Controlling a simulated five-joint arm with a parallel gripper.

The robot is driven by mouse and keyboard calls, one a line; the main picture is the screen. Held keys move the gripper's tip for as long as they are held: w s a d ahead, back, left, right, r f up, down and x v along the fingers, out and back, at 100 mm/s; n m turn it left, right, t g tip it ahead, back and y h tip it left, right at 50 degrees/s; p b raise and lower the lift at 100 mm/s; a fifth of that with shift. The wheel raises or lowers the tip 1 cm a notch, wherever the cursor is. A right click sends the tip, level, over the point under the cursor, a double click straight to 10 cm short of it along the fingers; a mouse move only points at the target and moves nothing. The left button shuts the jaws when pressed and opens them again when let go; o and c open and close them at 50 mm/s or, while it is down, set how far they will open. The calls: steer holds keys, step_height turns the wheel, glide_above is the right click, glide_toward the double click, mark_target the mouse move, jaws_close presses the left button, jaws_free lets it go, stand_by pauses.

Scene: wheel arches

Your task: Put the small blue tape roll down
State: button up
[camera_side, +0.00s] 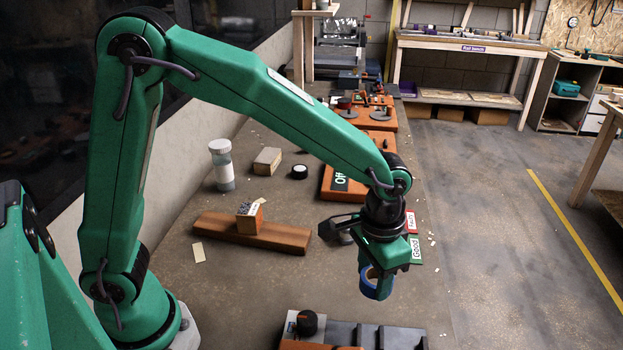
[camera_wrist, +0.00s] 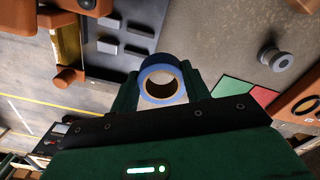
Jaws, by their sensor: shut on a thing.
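The small blue tape roll (camera_side: 383,288) hangs at the lower end of my gripper (camera_side: 376,272) in the side view, over the bench near its right edge. It also shows in the wrist view as a blue ring (camera_wrist: 150,66) with a pale core, its open hole towards the camera. My gripper (camera_wrist: 158,85) is shut on the roll, one green finger at each side of it. In the side view the roll appears held above the bench top, with the gripper pointing down. The exact height is hard to tell.
A dark compartment tray (camera_side: 370,335) stands at the front edge of the side view. Green and red label cards (camera_side: 415,249) lie right of my gripper. A wooden beam (camera_side: 252,232) bears a small box. A grey spool (camera_wrist: 274,58) stands on the bench in the wrist view.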

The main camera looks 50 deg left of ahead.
steer(key=w+a+f, duration=0.4)
steer(key=w+a, duration=0.1)
steer(key=w+a+f, duration=0.3)
steer(key=shift+w+a, duration=0.1)
steer(key=shift+w, duration=0.05)
steer(key=shift+f, duration=2)
steer(key=shift+f, duration=0.15)
steer(key=o, duration=1)
step_height(320, 180, up, 12)
steer(key=shift+r, duration=0.2)
